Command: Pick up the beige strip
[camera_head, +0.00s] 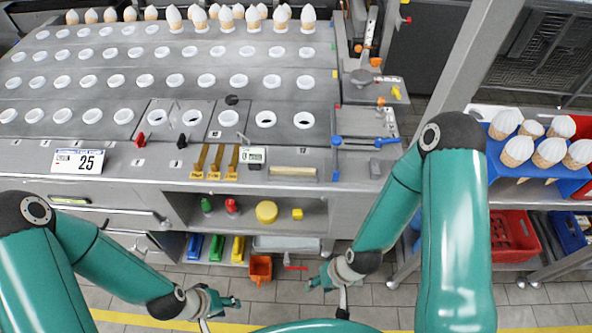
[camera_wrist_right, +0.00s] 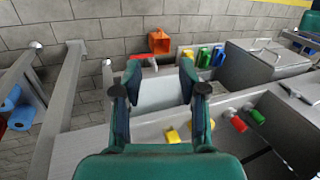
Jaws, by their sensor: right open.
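The beige strip (camera_head: 292,171) lies flat on the front ledge of the grey counter, right of a small display box. I do not make it out in the right wrist view. My right gripper (camera_head: 322,281) is below and in front of the counter, well apart from the strip. In the right wrist view its two fingers (camera_wrist_right: 160,72) are spread with nothing between them. My left gripper (camera_head: 228,302) is low at the bottom left of the head view, far from the strip. Its fingers are too small to judge.
Yellow-brown tools (camera_head: 216,162) and a small display box (camera_head: 252,156) are left of the strip; blue-handled parts (camera_head: 337,158) are right of it. Below is a shelf with a yellow disc (camera_head: 266,212). A blue cone tray (camera_head: 505,165) stands right. An orange bin (camera_head: 260,268) is low down.

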